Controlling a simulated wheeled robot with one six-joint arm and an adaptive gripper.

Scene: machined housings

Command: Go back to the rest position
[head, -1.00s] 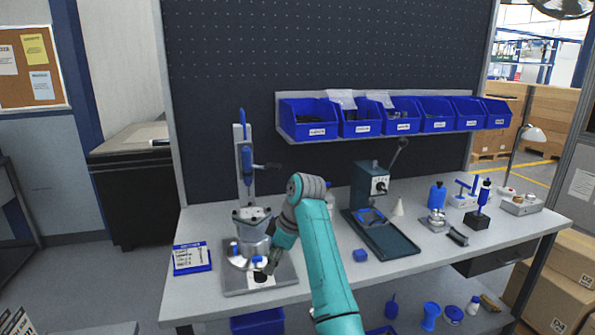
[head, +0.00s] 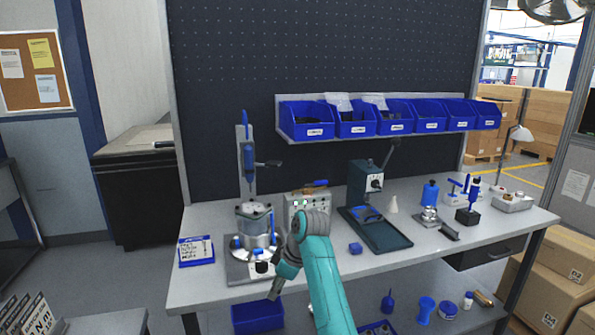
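My teal arm reaches up from the bottom, bends at a grey joint and ends in my gripper (head: 277,286). The gripper is small and dark, pointing down at the bench's front edge, just right of the press base. Whether its fingers are open or shut is too small to tell, and no held object can be made out. A silver machined housing (head: 254,222) stands upright on the grey base plate (head: 238,272) of a press with a blue column head (head: 248,160). Blue knobs sit around the housing's lower part. The gripper is apart from the housing.
A control box (head: 305,205) stands behind my arm. Blue bins (head: 390,120) hang above. A labelled blue board (head: 196,251) lies at the left.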

